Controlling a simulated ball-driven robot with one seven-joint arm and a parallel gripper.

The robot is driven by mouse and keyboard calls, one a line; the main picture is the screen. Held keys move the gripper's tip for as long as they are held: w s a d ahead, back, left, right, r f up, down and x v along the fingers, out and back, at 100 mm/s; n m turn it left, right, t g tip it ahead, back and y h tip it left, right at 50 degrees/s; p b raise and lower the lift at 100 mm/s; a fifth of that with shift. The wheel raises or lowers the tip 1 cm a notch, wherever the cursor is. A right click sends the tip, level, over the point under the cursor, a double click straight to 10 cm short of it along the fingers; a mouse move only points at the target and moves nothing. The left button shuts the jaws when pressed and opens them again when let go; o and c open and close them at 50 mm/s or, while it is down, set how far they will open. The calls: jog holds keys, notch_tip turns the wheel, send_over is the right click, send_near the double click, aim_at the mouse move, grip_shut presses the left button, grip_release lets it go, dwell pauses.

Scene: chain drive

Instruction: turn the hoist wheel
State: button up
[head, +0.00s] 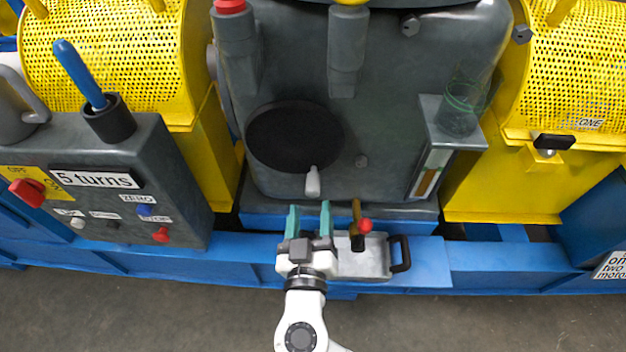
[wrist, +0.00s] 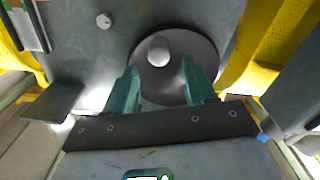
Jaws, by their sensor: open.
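The hoist wheel (head: 290,135) is a black disc on the front of the dark grey gearbox housing. A light grey handle knob (head: 313,182) sticks out near its lower right edge. In the wrist view the wheel (wrist: 185,82) lies ahead, with the round end of its knob (wrist: 159,52) toward me. My gripper (head: 310,212) is open, its green fingers pointing at the housing, below the knob in the head view. In the wrist view my gripper (wrist: 162,88) has its fingers apart, with the knob beyond them, between and a little above the tips. Nothing is held.
A grey metal box (head: 365,262) with a black handle and a red-knobbed lever stands right beside my gripper on the blue frame (head: 430,262). A control panel (head: 130,200) is at left. Yellow perforated guards (head: 110,50) flank the housing. A gauge bracket (head: 440,150) is at right.

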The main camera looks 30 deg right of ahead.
aim_at(314, 168)
jog(key=x, duration=0.8)
jog(key=shift+w+d, duration=0.2)
jog(key=shift+c, duration=0.2)
grip_shut()
